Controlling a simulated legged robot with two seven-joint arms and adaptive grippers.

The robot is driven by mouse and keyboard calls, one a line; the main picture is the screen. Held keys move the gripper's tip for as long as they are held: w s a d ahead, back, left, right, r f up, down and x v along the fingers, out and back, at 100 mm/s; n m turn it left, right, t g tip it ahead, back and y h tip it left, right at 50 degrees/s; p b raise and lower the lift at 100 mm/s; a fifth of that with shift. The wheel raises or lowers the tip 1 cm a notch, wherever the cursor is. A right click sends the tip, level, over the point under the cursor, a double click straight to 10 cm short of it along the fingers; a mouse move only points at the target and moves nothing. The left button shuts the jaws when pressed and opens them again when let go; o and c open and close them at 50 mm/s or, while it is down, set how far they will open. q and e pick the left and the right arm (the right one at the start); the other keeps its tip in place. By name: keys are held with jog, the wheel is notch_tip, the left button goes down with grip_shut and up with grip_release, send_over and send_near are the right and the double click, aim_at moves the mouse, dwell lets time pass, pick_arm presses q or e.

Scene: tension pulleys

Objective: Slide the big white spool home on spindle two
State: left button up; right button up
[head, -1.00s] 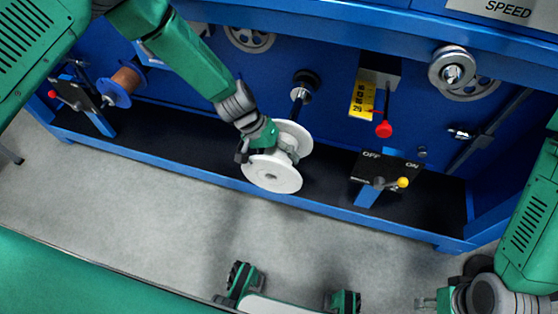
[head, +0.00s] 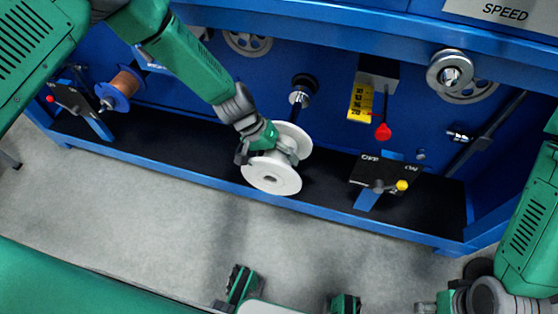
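The big white spool (head: 272,177) is in the middle of the head view, tilted, with one round flange facing me and the other behind. My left gripper (head: 268,150) is at the spool's hub between the two flanges and appears shut on it; its fingertips are partly hidden. The middle spindle (head: 301,93) sticks out of the blue panel just above and behind the spool. Its dark shaft runs down toward the rear flange. I cannot tell whether the shaft enters the spool's bore. No label shows which spindle is number two.
A copper-coloured spool (head: 122,88) sits at the left. A yellow scale (head: 361,102) and red knob (head: 383,131) hang right of the spindle. A black switch plate (head: 386,176) with a yellow knob stands lower right. Metal pulleys (head: 452,70) are upper right.

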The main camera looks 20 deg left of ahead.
pick_arm(q)
jog(key=shift+w+b, duration=0.6)
jog(key=shift+w, duration=0.7)
jog(key=shift+w, duration=0.2)
jog(key=shift+w+d+b, duration=0.1)
jog(key=shift+w+b, duration=0.85)
jog(key=shift+w, duration=0.35)
jog(key=shift+w, duration=0.2)
dwell(0.3)
jog(key=shift+w+b, duration=0.5)
jog(key=shift+w, duration=0.7)
